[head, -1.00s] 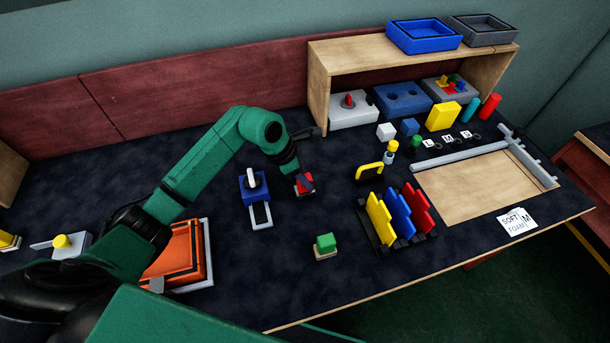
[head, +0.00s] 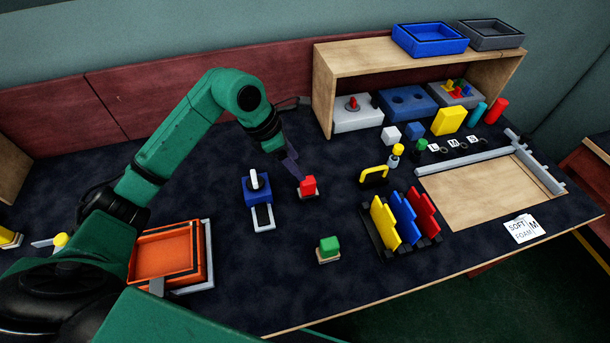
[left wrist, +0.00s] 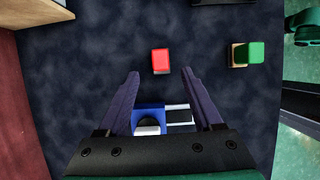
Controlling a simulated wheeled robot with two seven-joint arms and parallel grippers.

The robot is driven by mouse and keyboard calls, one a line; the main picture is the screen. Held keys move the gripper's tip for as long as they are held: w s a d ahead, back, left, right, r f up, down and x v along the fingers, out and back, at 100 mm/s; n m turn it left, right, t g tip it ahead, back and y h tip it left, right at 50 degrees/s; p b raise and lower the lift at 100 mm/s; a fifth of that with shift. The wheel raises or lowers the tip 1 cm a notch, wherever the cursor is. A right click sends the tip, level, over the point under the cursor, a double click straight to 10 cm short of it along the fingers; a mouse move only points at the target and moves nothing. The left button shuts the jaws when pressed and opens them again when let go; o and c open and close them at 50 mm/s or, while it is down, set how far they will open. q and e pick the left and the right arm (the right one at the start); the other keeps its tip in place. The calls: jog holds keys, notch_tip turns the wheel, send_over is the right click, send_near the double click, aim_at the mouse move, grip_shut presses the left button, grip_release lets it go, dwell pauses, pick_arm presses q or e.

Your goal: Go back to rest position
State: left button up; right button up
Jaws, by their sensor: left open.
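My left gripper (head: 291,163) is above the dark table, just behind and above a red block (head: 308,185) that sits on a small pale base. In the left wrist view the two purple fingers (left wrist: 170,85) are spread wide, with nothing held between them. The red block (left wrist: 160,61) lies beyond the fingertips, apart from them. A blue device (head: 256,188) with a white handle stands left of the red block. It also shows in the left wrist view between the fingers and lower down (left wrist: 149,117). My right gripper is not in view.
A green block (head: 328,245) sits on a pale base in front. An orange tray (head: 168,258) is at the left. A rack of coloured plates (head: 405,218) stands right of centre. A wooden shelf (head: 323,90) with bins on top stands at the back.

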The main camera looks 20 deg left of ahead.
pick_arm(q)
jog(key=shift+v, duration=1.65)
